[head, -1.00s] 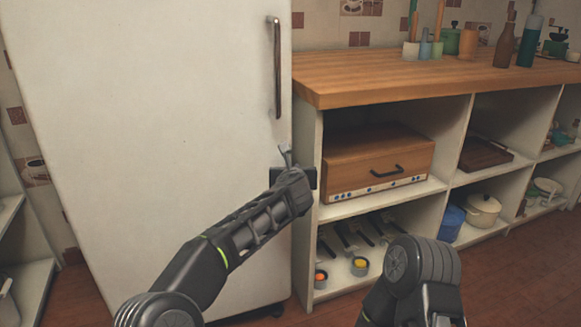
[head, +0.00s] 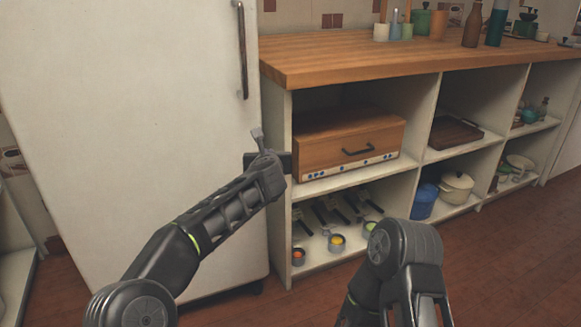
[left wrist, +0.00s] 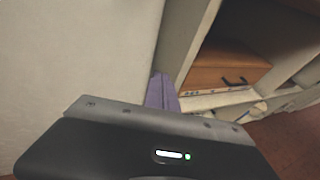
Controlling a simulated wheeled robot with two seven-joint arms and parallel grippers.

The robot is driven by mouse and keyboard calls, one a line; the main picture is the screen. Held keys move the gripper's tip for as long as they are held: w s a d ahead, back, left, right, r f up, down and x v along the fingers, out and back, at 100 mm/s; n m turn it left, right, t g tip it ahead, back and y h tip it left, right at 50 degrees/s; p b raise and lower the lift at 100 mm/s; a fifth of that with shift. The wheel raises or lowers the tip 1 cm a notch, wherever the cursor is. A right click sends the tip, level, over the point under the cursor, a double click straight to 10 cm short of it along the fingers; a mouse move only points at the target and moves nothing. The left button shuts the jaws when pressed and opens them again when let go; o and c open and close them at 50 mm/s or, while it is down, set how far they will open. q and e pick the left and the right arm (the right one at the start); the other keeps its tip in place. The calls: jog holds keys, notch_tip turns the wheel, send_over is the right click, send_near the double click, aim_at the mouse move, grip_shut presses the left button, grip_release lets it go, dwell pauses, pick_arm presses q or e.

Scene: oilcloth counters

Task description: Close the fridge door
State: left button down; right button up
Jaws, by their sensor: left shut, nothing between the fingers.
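The white fridge (head: 130,120) fills the left of the head view, with a dark vertical handle (head: 242,50) near its right edge. Its door front looks flush with the body, and I see no open gap; the hinge side is not clear. My left gripper (head: 258,136) is shut and empty, in front of the fridge's right edge below the handle. In the left wrist view its fingers (left wrist: 162,92) show beside the pale fridge front (left wrist: 75,50). I cannot tell whether they touch it. My right arm shows at the bottom, but its gripper is out of view.
Right of the fridge stands a shelf unit with a wooden counter top (head: 400,55). It holds a wooden bread box (head: 345,145), a tray (head: 455,133), a cream pot (head: 456,188) and small cups (head: 337,243). Open floor (head: 500,270) lies at the lower right.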

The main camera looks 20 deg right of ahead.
pick_arm(q)
jog(key=s+d+r, duration=0.1)
jog(key=s+r, duration=0.1)
jog(key=s, duration=0.7)
jog(key=shift+s+r, duration=0.35)
jog(key=shift+r, duration=0.05)
jog(key=shift+d, duration=0.1)
